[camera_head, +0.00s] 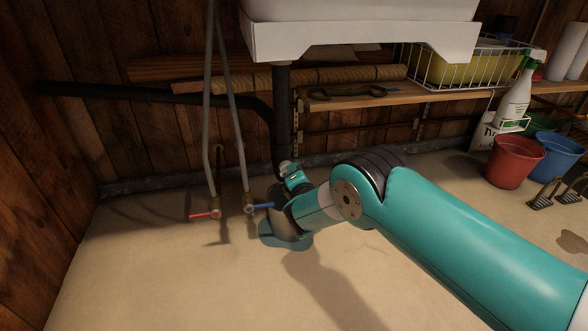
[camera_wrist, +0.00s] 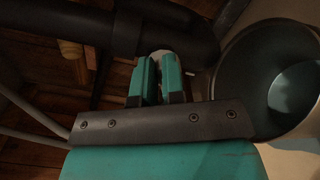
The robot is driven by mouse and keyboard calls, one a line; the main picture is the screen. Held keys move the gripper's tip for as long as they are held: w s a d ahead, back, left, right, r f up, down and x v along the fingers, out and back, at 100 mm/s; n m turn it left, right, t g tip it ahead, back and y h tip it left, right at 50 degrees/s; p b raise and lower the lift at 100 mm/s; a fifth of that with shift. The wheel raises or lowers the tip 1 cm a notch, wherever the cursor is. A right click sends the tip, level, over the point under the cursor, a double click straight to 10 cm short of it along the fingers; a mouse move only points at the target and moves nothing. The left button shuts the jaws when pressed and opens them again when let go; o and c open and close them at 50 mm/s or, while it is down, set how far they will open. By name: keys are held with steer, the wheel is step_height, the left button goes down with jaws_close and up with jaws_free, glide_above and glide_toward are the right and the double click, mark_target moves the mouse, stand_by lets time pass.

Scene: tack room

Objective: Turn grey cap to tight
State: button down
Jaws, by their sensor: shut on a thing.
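The grey cap (camera_wrist: 159,55) shows as a small pale piece at the fingertips in the wrist view, beside the dark drain pipe (camera_wrist: 195,35). My gripper (camera_wrist: 158,80) has its two teal fingers close together, shut on the cap. Most of the cap is hidden by the fingers, and its turn angle cannot be read. In the head view my gripper (camera_head: 292,176) is low under the sink, at the foot of the black drain pipe (camera_head: 282,110).
A metal pail (camera_head: 283,226) stands on a wet patch just below my gripper; its open mouth fills the wrist view's right side. Red-handled (camera_head: 205,215) and blue-handled (camera_head: 262,206) valves are left of my gripper. A red bucket (camera_head: 512,160) stands far right. The left floor is clear.

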steer(key=m, duration=0.2)
steer(key=f+m, duration=0.1)
steer(key=m, duration=0.2)
steer(key=shift+d+f, duration=0.1)
steer(key=shift+d, duration=0.05)
steer(key=shift+m, duration=0.4)
steer(key=c, duration=1.2)
jaws_free()
steer(key=shift+s+p, duration=0.1)
steer(key=shift+p, duration=0.25)
steer(key=shift+p+v, duration=8.6)
steer(key=shift+p, duration=0.35)
